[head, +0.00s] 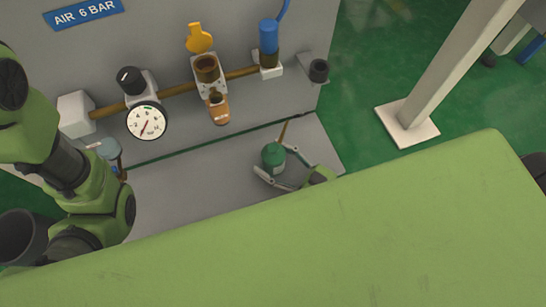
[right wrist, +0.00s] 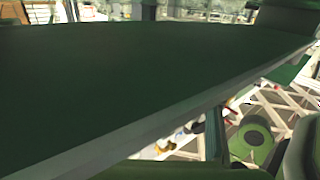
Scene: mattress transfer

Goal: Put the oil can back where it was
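The oil can (head: 273,158), dark green with a thin brown spout pointing up, is on the grey ledge (head: 190,192) below the panel in the head view. My right gripper (head: 270,160) reaches in from the right, with its two pale fingers spread on either side of the can. The fingers look open, with a gap beside the can; contact is not clear. My left arm comes in at the left; its gripper cannot be made out. The right wrist view shows a big dark green surface close up, and the can is not clearly recognisable there.
Above the ledge, a brown pipe carries a pressure gauge (head: 147,121), an amber oil bowl (head: 218,108) and a blue-topped fitting (head: 268,42). A dark cup (head: 318,70) sits at the panel's right edge. A post (head: 440,80) stands right. Light green bulk covers the front.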

